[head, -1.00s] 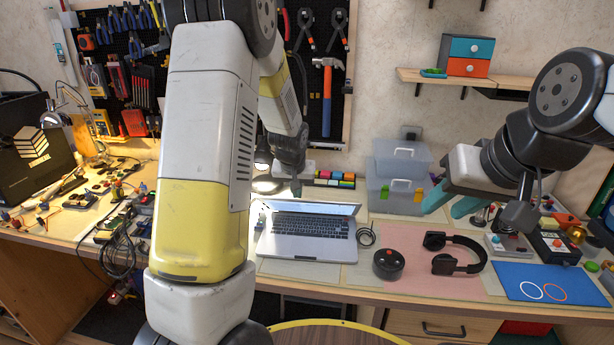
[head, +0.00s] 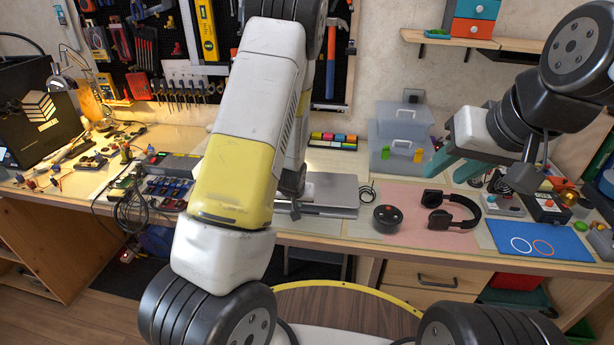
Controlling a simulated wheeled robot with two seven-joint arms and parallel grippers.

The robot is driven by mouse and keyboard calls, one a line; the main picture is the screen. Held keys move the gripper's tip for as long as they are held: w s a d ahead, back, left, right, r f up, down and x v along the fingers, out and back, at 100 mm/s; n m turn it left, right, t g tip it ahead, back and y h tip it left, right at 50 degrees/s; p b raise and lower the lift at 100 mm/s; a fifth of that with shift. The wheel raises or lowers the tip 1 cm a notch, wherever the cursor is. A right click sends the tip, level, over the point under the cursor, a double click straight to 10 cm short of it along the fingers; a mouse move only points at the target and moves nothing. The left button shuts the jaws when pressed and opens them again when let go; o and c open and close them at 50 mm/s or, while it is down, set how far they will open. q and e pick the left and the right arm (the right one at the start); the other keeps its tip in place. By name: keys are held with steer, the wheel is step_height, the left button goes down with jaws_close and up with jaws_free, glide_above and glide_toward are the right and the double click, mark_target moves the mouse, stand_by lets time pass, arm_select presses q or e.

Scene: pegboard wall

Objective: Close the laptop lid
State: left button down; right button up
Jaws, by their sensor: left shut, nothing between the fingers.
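The silver laptop (head: 338,190) is on the workbench left of the pink mat. Its lid lies flat or nearly flat over the base, and no keyboard shows. I cannot tell whether a small gap is left. My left gripper (head: 294,208) is shut and empty, pointing down at the left part of the lid; contact is unclear. My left arm hides the laptop's left side. My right gripper (head: 456,168) has its teal fingers apart, in the air at the right, away from the laptop.
A black puck-like device (head: 387,219) and headphones (head: 452,211) lie on the pink mat (head: 408,235). Clear plastic bins (head: 400,135) stand behind. A blue mat (head: 541,241) is at the right. Cables and electronics crowd the left of the bench.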

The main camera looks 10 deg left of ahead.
arm_select(q)
steer(key=shift+s+f, duration=0.2)
steer(key=shift+f, duration=0.85)
steer(key=shift+r, duration=0.1)
